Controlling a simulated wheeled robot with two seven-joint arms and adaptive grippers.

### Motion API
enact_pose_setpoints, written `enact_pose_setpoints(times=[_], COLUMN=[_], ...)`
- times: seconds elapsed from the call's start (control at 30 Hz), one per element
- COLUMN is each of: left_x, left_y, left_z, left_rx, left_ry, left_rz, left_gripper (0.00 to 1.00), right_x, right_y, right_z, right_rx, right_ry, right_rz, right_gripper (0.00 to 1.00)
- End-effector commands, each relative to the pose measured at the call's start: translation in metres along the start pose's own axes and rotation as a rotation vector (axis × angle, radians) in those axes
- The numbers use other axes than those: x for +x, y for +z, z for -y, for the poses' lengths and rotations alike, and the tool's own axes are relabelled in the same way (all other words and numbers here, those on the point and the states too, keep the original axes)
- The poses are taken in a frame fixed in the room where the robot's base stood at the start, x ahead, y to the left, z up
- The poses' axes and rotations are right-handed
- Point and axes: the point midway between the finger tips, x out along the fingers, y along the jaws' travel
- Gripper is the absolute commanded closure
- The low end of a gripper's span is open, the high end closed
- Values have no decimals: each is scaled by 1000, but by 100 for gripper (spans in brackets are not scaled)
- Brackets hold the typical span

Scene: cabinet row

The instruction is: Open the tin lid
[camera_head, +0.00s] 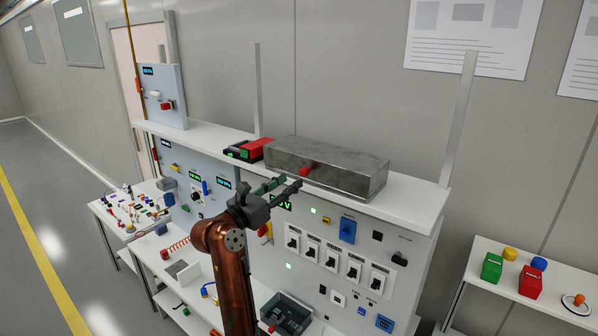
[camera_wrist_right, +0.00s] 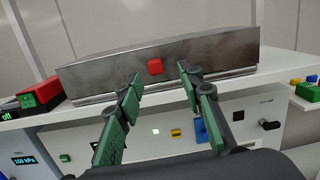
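The tin (camera_head: 325,168) is a long grey metal box on the white shelf on top of the cabinet. Its lid looks shut. A small red knob (camera_head: 305,171) is on its front face. In the right wrist view the tin (camera_wrist_right: 205,50) fills the upper middle, with the red knob (camera_wrist_right: 155,67) between my finger lines. My right gripper (camera_head: 283,186) is in front of the tin's front left part. Its green-padded fingers (camera_wrist_right: 160,80) are open and apart, with nothing between them. I cannot tell the exact gap to the knob. My left gripper is not in view.
A red and black device (camera_head: 250,149) stands left of the tin on the shelf (camera_head: 420,205). Below is the panel with several switches (camera_head: 332,255). A side table (camera_head: 500,296) at right holds green and red containers. The shelf right of the tin is clear.

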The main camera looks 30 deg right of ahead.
Motion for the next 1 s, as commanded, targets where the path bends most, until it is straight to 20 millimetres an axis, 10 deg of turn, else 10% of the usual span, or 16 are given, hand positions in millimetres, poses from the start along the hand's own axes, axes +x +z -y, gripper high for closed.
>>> enact_pose_setpoints(times=[1.0], left_x=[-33], left_y=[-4], left_z=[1], left_rx=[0], left_ry=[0], left_rz=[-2], left_gripper=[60], right_x=[68], right_y=[-4], right_z=[-9], right_rx=[68], right_ry=[33], right_rz=[-99], right_gripper=[65])
